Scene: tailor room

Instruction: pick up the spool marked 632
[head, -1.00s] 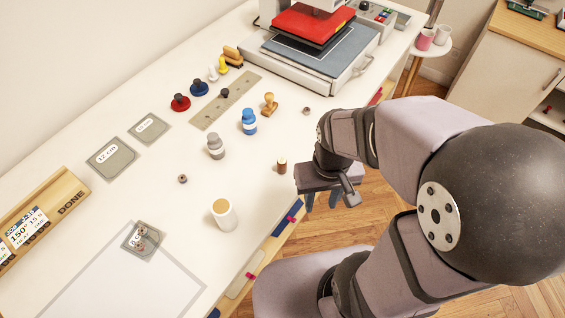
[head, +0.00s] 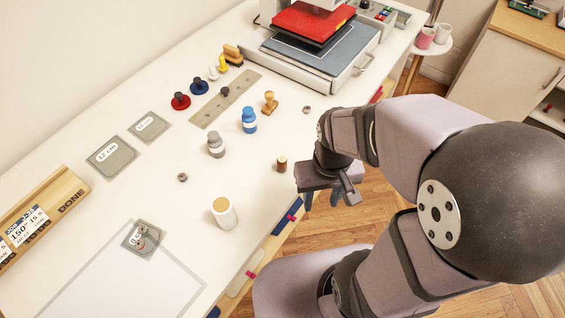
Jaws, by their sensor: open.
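No marking 632 can be read in the head view, so I cannot tell which thing is that spool. A small brown spool-like piece (head: 282,164) stands near the table's front edge. A larger white cylinder with a tan top (head: 224,213) stands nearer the camera. My gripper (head: 321,198) hangs just off the table's front edge, to the right of the small brown piece, over the floor. It is open and touches nothing that I can see.
The white table (head: 250,190) also holds a grey bottle (head: 215,146), a blue bottle (head: 249,121), a wooden stamp (head: 270,103) and a small ring (head: 182,177). A heat press (head: 312,50) stands at the back. The table between the small things is clear.

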